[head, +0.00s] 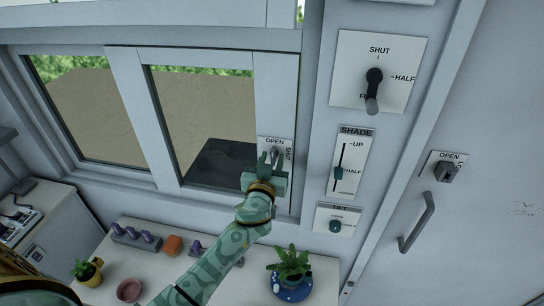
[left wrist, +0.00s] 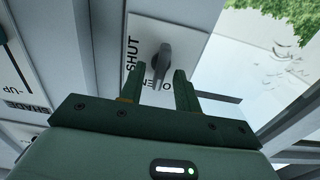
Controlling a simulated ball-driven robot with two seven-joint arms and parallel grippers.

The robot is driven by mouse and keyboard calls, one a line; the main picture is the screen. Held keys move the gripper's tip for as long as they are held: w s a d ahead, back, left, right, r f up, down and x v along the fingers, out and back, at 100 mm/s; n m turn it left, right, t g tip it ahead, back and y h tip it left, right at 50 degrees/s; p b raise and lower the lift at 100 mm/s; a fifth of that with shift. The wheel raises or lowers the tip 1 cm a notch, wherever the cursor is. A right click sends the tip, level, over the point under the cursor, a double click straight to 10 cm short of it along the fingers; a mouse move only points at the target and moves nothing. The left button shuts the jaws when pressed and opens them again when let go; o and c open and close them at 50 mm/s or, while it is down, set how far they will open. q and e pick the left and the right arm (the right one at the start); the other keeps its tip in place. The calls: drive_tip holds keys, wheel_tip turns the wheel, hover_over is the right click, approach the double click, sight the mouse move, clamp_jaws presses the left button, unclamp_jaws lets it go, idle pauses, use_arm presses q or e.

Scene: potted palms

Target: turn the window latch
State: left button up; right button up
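The window latch is a small grey lever on a white plate marked OPEN and SHUT, on the window frame's right side. In the head view the latch (head: 275,151) is partly hidden by my left gripper (head: 268,164). In the left wrist view the latch (left wrist: 164,58) stands just beyond and between the fingertips of my left gripper (left wrist: 157,72). Its lever overlaps the OPEN lettering there; I cannot tell its exact setting. The left fingers are apart, with nothing clearly held. Whether they touch the lever is unclear. My right gripper is not in view.
Right of the window are a rotary switch (head: 374,78), the SHADE slider (head: 339,172) and the TILT knob (head: 336,225). A door handle (head: 417,222) juts out farther right. Below, a counter holds a blue-potted palm (head: 291,286), a pink bowl (head: 129,290) and a yellow-potted plant (head: 88,272).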

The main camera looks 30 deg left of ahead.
use_arm(q)
drive_tip(key=shift+w+a, duration=0.1)
drive_tip(key=shift+w, duration=0.25)
clamp_jaws()
